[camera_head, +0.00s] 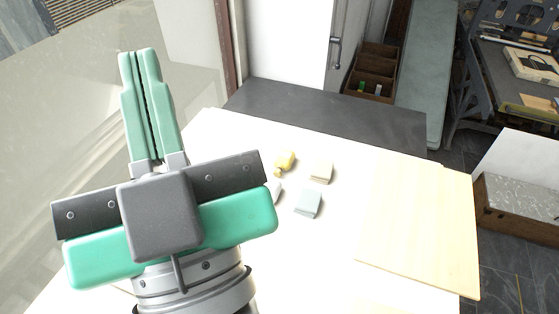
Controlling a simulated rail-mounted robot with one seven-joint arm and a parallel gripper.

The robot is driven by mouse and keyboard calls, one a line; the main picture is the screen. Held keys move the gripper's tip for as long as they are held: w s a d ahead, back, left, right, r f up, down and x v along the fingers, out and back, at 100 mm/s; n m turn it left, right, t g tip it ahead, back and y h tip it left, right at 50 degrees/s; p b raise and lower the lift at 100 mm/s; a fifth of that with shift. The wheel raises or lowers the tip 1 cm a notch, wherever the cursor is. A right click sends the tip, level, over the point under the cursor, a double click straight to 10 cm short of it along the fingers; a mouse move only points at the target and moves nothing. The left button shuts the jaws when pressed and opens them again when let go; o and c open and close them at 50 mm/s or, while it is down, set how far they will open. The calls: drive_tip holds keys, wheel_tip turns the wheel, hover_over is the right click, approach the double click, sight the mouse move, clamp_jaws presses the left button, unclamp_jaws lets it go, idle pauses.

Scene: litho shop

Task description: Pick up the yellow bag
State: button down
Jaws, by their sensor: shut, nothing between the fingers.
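The small yellow bag (285,161) lies on the white table (345,165), right of my gripper in the picture. It has a rounded body with a narrower tied-looking end towards the bottom left. My gripper (139,54) has two green fingers that are together, with nothing between them. It is raised at the left, its fingertips pointing up in the picture, well apart from the bag. The bag is in plain view and nothing covers it.
Close to the bag are a cream block (321,171), a pale blue-grey block (308,203) and a whitish item (273,191) partly hidden by my gripper. A wooden board (420,225) covers the table's right side. A dark slab (330,118) borders the far edge.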

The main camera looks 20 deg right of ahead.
drive_tip(key=c, duration=2.1)
unclamp_jaws()
drive_tip(key=o, duration=1.7)
drive_tip(key=shift+c, duration=0.2)
